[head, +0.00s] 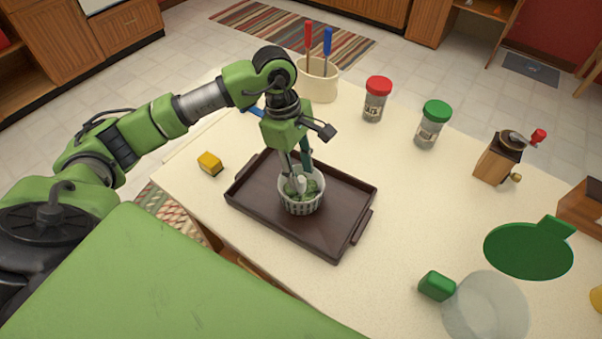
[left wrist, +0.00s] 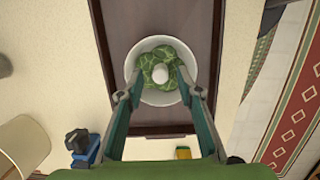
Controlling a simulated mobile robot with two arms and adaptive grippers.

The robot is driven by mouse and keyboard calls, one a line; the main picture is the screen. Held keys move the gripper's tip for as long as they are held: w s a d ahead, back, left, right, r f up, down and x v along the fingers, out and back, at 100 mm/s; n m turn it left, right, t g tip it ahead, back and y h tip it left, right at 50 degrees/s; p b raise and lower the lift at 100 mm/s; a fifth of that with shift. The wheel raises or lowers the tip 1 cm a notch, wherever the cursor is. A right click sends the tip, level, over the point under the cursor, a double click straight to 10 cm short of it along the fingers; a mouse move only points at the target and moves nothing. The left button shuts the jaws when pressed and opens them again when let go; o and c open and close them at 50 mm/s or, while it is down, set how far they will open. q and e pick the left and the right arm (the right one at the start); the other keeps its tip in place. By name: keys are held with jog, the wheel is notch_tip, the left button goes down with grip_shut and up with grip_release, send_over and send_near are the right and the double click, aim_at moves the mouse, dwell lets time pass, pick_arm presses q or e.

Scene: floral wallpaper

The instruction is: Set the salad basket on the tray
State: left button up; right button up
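The white slatted salad basket (head: 301,205), with green leaves and a white knob in its middle, stands upright on the dark brown tray (head: 330,244), near its centre. In the left wrist view the basket (left wrist: 146,97) appears as a round white rim over the tray (left wrist: 190,22). My left gripper (head: 297,170) points down just above the basket. In the left wrist view its two fingers (left wrist: 160,93) are spread apart at either side of the rim, with nothing between their tips but the view of the basket. My right gripper is not in view.
A utensil crock (head: 318,80), red-lidded jar (head: 376,99), green-lidded jar (head: 432,124) and grinder (head: 496,161) stand behind and right. A yellow block (head: 209,163) lies left of the tray. A green block (head: 436,286), clear bowl (head: 486,305) and green round board (head: 528,250) are at right.

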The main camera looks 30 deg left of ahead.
pick_arm(q)
jog(key=b+v, duration=0.1)
jog(key=v, duration=1)
jog(key=shift+s+f, duration=0.1)
